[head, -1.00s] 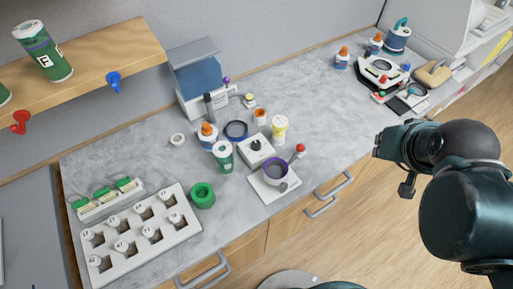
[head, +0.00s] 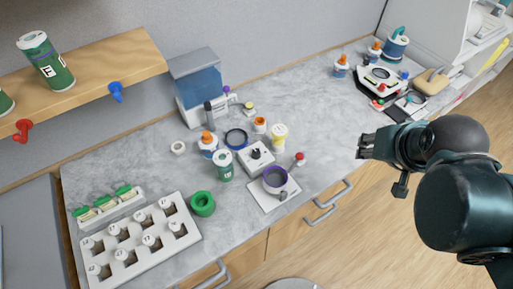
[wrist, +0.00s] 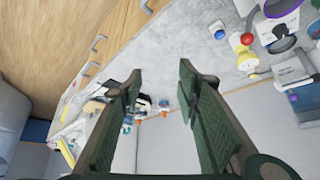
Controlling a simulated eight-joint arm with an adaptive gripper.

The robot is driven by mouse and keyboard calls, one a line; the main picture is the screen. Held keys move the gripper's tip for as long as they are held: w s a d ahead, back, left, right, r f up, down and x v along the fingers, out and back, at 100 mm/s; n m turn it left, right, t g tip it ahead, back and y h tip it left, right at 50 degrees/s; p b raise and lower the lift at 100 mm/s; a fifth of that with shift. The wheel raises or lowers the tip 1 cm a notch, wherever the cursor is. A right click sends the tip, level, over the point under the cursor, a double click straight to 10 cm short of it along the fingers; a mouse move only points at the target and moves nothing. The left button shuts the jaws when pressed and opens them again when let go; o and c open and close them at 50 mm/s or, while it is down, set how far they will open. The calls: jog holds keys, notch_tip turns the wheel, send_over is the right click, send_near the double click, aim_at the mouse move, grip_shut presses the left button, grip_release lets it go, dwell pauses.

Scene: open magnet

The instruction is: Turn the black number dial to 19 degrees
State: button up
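The black dial (head: 256,153) sits on top of a small white box (head: 265,164) on the grey counter, left of the middle of the head view. Its number marks are too small to read. My gripper (head: 362,147) is to the right of the dial, well apart from it and above the counter's front edge. In the wrist view my gripper (wrist: 160,72) is open, with nothing between its two green-padded fingers.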

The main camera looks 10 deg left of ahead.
jog(key=w+a+g+p, duration=0.2)
jog(key=w+a, duration=0.2)
jog(key=a, duration=0.2)
jog(key=m+g+p, duration=0.2)
jog(key=g+p, duration=0.3)
jog(key=p, duration=0.3)
send_near(257, 151)
jog(key=shift+w+d+f, duration=0.1)
jog(key=shift+d+f, duration=0.1)
jog(key=shift+d, duration=0.2)
jog(key=shift+a+f, duration=0.35)
jog(key=shift+a, duration=0.1)
jog(key=shift+f, duration=0.1)
jog(key=shift+a+f, duration=0.1)
jog(key=shift+f, duration=3.65)
jog(key=shift+c, duration=0.5)
jog(key=c, duration=0.8)
